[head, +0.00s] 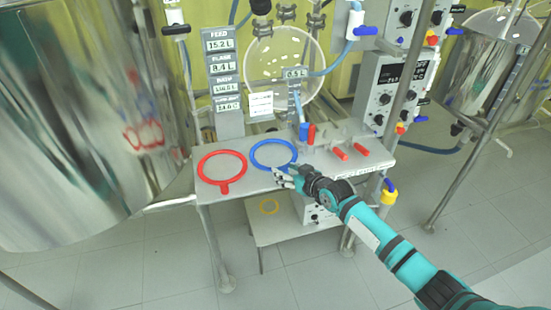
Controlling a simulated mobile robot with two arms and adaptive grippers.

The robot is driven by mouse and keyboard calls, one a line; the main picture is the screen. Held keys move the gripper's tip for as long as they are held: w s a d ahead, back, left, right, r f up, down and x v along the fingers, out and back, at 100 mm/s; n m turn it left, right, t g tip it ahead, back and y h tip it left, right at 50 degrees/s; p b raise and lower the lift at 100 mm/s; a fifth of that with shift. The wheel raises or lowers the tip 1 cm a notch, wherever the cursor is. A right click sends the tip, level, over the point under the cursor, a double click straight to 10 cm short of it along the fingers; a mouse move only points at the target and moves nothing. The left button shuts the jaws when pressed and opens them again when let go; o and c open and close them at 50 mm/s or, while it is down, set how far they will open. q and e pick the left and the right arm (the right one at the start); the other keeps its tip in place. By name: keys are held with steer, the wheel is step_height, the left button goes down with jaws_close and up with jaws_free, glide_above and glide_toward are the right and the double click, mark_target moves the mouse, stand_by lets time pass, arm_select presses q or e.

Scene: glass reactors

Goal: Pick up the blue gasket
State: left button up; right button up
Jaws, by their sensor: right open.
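The blue gasket (273,142) is a thin blue ring lying flat on the grey bench top, just right of a red ring. My right gripper (279,176) reaches in from the lower right, with its fingers at the front rim of the blue gasket. The fingers are apart, and I see nothing held between them. I cannot tell whether they touch the ring. The fingers hide a small part of the gasket's front edge. My left gripper is not in the view.
A red gasket (222,155) lies left on the bench (207,187). Red-handled parts (338,152) lie to the right, with a blue and red piece behind. A display column (222,75) stands behind. A large steel vessel (75,110) fills the left.

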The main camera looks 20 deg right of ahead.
jaws_close()
stand_by(0.3)
steer(key=shift+r, duration=0.1)
